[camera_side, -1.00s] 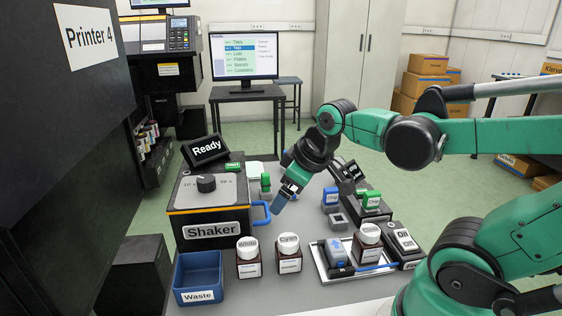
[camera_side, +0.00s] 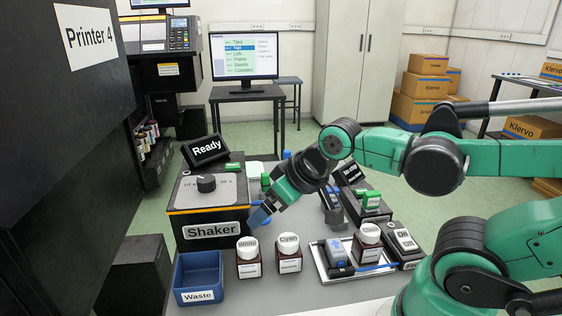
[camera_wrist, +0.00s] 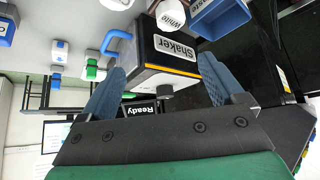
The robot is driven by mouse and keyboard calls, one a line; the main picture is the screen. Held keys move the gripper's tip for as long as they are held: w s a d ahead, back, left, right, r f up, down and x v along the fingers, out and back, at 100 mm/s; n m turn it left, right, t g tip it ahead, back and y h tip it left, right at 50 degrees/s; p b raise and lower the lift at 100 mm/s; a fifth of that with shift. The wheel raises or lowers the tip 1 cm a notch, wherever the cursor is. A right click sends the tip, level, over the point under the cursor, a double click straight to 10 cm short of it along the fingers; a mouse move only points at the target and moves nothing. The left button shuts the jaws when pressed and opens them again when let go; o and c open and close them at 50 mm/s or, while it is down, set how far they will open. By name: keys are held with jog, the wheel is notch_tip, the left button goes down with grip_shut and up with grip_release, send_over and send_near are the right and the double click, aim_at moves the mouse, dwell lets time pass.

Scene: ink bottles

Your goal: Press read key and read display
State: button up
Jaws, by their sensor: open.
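A black device (camera_side: 360,207) with a green-capped piece (camera_side: 371,200) on it stands right of centre. Its small dark display (camera_side: 349,172) is tilted at the back; its text is too small to read surely, and I cannot make out a read key. My gripper (camera_side: 260,215) is open and empty, pointing down at the shaker's right front side, left of that device. In the wrist view its two blue fingers (camera_wrist: 160,85) are spread, with the shaker (camera_wrist: 160,60) seen between and beyond them. I cannot tell whether they touch it.
A blue waste bin (camera_side: 198,296), White bottle (camera_side: 248,262) and Cyan bottle (camera_side: 289,258) stand in front. A tray (camera_side: 318,261) with another bottle (camera_side: 368,248) and a switch box (camera_side: 403,243) lie at right.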

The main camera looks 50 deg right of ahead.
grip_shut()
dwell(1.7)
